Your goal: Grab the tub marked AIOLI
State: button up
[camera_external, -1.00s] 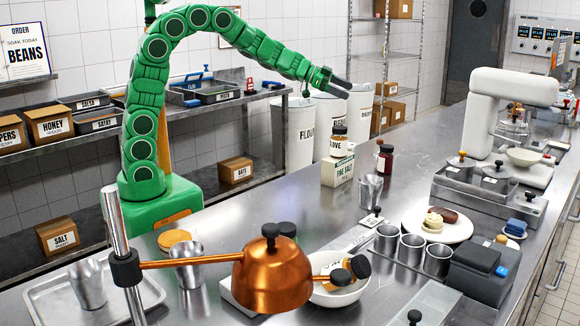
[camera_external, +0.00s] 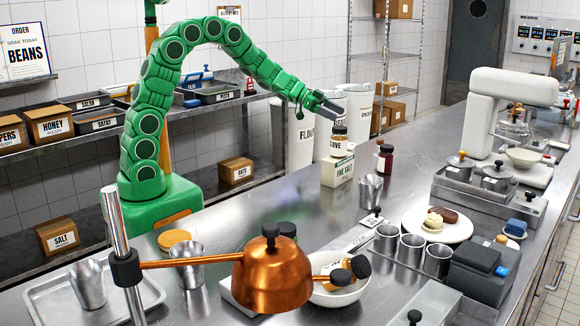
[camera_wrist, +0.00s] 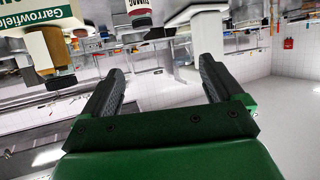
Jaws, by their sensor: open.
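My gripper (camera_external: 327,106) is open and empty, held in the air behind the counter near the clove jar and the fine salt box. In the wrist view my gripper (camera_wrist: 160,92) shows both dark fingers spread with nothing between them. I cannot make out a tub marked AIOLI in either view. On the back shelf, the tubs with readable labels are SALSA (camera_external: 88,104) and SATAY (camera_external: 97,121), far to the left of my gripper.
The clove jar (camera_external: 338,143) stands on the fine salt box (camera_external: 337,170), with a dark red bottle (camera_external: 385,160) beside them. Metal cups, a plate (camera_external: 437,225) and a mixer (camera_external: 510,90) crowd the right side.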

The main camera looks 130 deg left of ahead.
send_near(351, 151)
jog(key=a+f, duration=0.2)
jog(key=a, duration=0.1)
jog(key=shift+f, duration=0.35)
jog(key=shift+x, duration=0.8)
jog(key=shift+r+x, duration=0.15)
jog(key=shift+x, duration=1.05)
jog(key=shift+r+x, duration=0.15)
jog(key=shift+x, duration=1.9)
jog(key=shift+c, duration=0.2)
jog(key=shift+r, duration=0.1)
jog(key=c, duration=1.1)
jog(key=shift+c, duration=0.2)
